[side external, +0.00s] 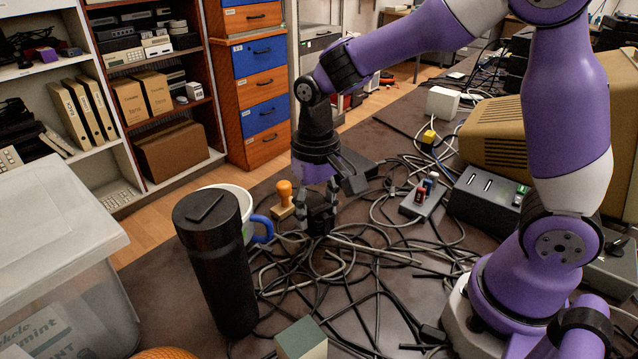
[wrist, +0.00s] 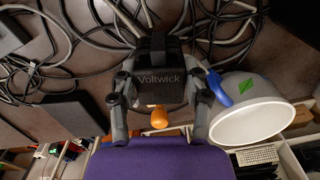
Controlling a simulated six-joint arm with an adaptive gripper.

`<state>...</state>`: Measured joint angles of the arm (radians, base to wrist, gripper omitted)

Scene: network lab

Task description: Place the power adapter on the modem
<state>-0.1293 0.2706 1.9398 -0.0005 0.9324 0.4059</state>
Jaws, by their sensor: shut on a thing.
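My gripper (side external: 318,203) points down over the cable-strewn table. In the wrist view my gripper (wrist: 162,98) is shut on a black power adapter (wrist: 160,78) marked "Voltwick", with a finger on each side. The adapter also shows as a dark block (side external: 321,217) in the side view, low among the cables; I cannot tell whether it touches the table.
A white mug (side external: 232,200) with a blue handle and an orange-knobbed stamp (side external: 285,198) stand left of my gripper. A tall black tumbler (side external: 215,265) is nearer the camera. Loose cables (side external: 370,262) cover the middle. A black box with ports (side external: 486,195) and a power strip (side external: 423,200) lie right.

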